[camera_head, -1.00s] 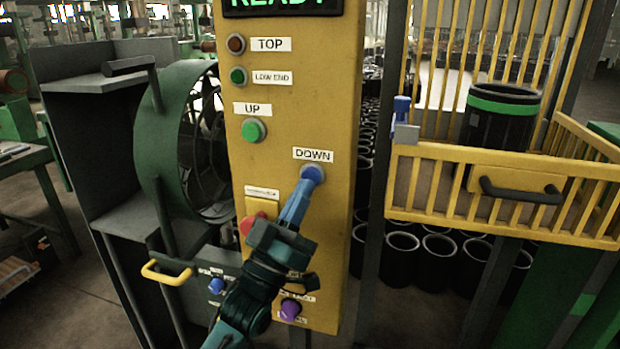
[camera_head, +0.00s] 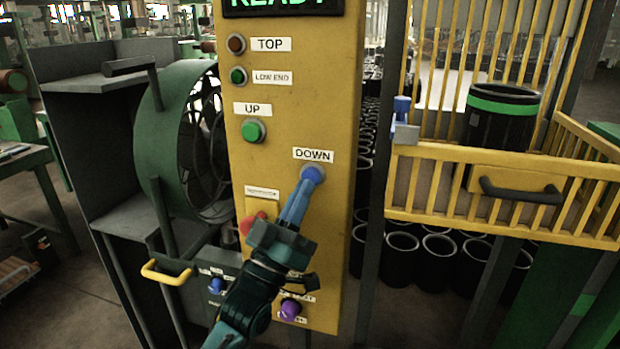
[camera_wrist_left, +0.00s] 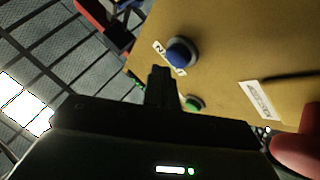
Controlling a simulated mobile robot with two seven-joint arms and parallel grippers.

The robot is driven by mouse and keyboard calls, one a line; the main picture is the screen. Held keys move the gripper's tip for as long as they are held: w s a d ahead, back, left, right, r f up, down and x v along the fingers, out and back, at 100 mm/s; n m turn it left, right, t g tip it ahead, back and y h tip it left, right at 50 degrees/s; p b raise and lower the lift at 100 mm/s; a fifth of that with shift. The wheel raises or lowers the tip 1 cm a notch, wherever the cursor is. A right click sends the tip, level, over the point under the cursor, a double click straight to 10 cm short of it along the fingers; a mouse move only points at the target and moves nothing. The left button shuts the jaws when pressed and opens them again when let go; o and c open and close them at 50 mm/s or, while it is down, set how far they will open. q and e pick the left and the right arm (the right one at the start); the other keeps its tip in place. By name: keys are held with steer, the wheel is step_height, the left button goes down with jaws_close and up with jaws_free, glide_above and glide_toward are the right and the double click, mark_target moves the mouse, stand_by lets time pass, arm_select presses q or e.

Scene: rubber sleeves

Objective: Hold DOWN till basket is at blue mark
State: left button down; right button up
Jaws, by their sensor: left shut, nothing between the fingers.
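The DOWN button (camera_head: 313,174) is a blue cap in a grey ring under its label on the yellow panel. My left gripper (camera_head: 306,185) is shut and empty, its fingertips at the lower edge of this button in the head view. In the left wrist view the shut fingers (camera_wrist_left: 160,72) point close beside the blue button (camera_wrist_left: 182,52); contact cannot be told. The yellow railed basket (camera_head: 500,157) hangs at right, holding a black sleeve (camera_head: 498,122) with a green band. A blue-topped grey piece (camera_head: 402,108) sits by its left corner; I cannot tell whether it is the blue mark. My right gripper is not in view.
The yellow panel (camera_head: 285,110) also carries a green UP button (camera_head: 253,131), a red button (camera_head: 252,224) left of my gripper and a purple knob (camera_head: 290,308) beneath. A green drum (camera_head: 165,140) stands left. Several black sleeves (camera_head: 402,255) stand below the basket.

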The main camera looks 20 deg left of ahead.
arm_select(q)
steer(key=shift+w, duration=0.15)
steer(key=shift+w, duration=0.3)
